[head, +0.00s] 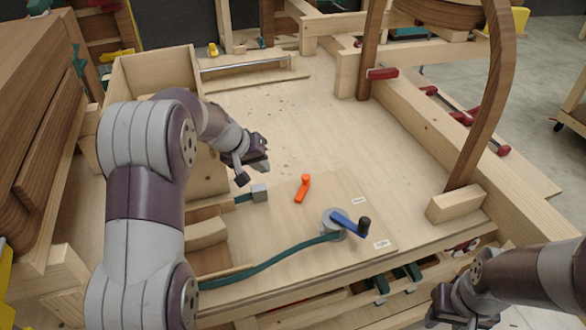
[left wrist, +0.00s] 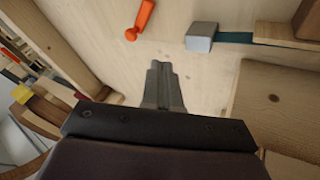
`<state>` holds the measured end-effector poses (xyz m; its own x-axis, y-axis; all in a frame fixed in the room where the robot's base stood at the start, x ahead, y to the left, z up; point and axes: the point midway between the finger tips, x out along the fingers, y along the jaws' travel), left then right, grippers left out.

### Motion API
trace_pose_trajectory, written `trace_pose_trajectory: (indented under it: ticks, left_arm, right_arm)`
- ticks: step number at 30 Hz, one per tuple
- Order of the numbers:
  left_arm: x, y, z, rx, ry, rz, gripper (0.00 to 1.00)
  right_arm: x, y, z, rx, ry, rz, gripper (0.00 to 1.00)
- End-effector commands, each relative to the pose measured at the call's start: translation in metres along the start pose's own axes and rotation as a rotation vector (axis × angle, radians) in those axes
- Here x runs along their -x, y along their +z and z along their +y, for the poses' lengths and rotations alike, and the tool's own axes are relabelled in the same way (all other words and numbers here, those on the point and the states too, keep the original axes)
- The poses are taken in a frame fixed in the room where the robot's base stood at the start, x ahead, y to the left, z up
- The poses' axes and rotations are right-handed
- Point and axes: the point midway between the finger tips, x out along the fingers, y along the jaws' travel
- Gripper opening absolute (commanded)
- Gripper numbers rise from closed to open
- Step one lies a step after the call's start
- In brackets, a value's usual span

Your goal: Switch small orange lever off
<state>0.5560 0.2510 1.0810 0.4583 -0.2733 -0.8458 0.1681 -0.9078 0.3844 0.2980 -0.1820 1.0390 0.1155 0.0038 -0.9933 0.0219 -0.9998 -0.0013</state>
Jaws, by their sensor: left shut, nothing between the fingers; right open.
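The small orange lever (head: 302,188) stands on a light wooden panel on the workbench, its handle slanting up and to the right in the head view. It also shows at the top of the left wrist view (left wrist: 141,20). My left gripper (head: 243,166) is shut and empty, above the bench behind and to the left of the lever, apart from it. Its closed fingers show in the left wrist view (left wrist: 162,85). My right gripper (head: 450,302) is low at the front right, off the bench, far from the lever; its fingers are partly cut off by the frame edge.
A blue crank (head: 350,224) with a black knob sits right of the lever. A grey block (head: 260,193) on a teal strip lies to its left. A wooden box (head: 150,72) stands at the left, and a curved wooden form (head: 490,95) rises at the right. The bench middle is clear.

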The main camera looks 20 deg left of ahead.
Motion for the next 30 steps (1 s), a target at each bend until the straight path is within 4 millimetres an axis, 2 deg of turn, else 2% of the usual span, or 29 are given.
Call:
trace_pose_trajectory:
  ticks: [1,3,11,14,17,28,30]
  left_arm:
    - [0.001,-0.009,-0.002,0.006,0.011,0.015,0.0]
    - [0.0,-0.013,-0.002,0.006,0.02,0.025,0.0]
    - [0.0,-0.013,-0.002,0.005,0.019,0.026,0.0]
    - [-0.006,-0.014,-0.001,0.006,0.019,0.025,0.0]
    - [-0.021,-0.014,0.0,0.004,0.019,0.023,0.0]
    - [-0.1,-0.016,0.002,0.005,0.018,0.023,0.0]
    - [-0.104,-0.017,0.014,0.002,0.019,0.025,0.0]
  right_arm:
    - [0.002,0.0,0.0,0.0,0.0,0.0,0.43]
    - [0.001,0.0,0.0,0.0,0.0,0.0,0.43]
    - [0.001,0.0,0.0,0.0,0.0,0.0,0.43]
    - [0.003,0.0,0.0,0.0,0.0,0.0,0.43]
    - [0.006,-0.001,0.0,0.0,0.0,0.0,0.43]
    - [0.023,-0.003,0.0,0.0,0.0,0.0,0.43]
    - [0.032,-0.004,0.0,0.0,0.0,0.0,0.43]
